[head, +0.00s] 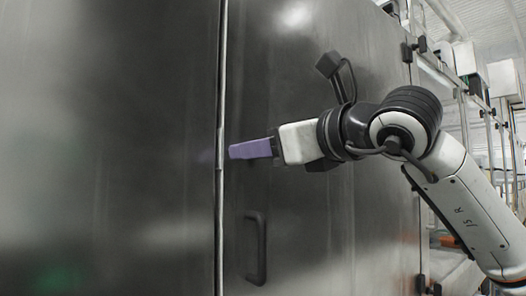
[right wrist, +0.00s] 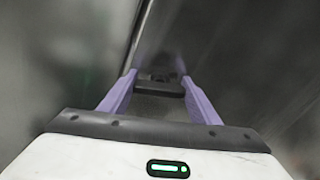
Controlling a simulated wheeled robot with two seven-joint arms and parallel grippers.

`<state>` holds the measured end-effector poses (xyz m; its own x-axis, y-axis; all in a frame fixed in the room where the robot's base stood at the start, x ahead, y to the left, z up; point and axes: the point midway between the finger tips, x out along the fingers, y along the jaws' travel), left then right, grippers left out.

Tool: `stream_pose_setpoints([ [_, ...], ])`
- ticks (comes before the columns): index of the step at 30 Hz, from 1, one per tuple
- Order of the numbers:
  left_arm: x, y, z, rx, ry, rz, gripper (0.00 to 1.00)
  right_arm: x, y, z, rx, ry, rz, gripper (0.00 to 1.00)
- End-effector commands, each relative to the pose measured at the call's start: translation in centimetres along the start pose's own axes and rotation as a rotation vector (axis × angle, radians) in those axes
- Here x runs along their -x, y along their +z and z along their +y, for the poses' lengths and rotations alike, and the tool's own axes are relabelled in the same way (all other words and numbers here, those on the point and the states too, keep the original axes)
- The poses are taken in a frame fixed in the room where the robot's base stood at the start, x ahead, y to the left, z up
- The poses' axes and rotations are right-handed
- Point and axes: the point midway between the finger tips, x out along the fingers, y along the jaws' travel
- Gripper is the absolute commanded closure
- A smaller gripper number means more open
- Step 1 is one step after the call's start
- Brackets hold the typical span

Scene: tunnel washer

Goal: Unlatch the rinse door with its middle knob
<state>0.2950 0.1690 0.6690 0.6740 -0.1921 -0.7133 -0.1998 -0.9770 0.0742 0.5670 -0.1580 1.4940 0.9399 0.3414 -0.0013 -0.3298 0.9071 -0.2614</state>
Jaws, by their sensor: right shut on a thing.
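The rinse door appears to be the brushed steel panel (head: 310,215) right of the vertical seam in the head view. My right gripper (head: 232,152) reaches in from the right, with its purple fingers close to the door beside the seam. In the right wrist view the fingers (right wrist: 159,76) stand on both sides of a small dark knob (right wrist: 158,88), and the gripper is shut on it. The knob is hidden behind the fingers in the head view. Whether the latch is turned cannot be seen. My left gripper is not in view.
A black bar handle (head: 257,248) sits on the door below my right gripper. Another steel panel (head: 110,150) fills the left side. Black hinges (head: 406,52) show at the door's right edge. Shelving with boxes (head: 503,80) stands behind my right arm.

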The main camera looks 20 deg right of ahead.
Motion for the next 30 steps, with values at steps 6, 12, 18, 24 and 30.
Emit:
stream_pose_setpoints([
  [6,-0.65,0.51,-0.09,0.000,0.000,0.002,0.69,0.04,-0.01,0.13,0.206,-0.001,-0.003,0.66],
  [12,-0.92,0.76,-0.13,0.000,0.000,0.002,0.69,0.03,0.01,0.22,0.396,-0.001,-0.003,0.66],
  [18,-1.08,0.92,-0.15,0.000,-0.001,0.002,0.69,0.06,0.06,0.24,0.586,-0.002,-0.004,0.66],
  [24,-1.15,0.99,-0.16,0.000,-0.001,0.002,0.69,0.04,-0.02,0.29,0.776,-0.003,-0.003,0.66],
  [30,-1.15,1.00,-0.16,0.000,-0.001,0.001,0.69,0.06,-0.04,0.37,0.960,-0.002,-0.004,0.66],
])
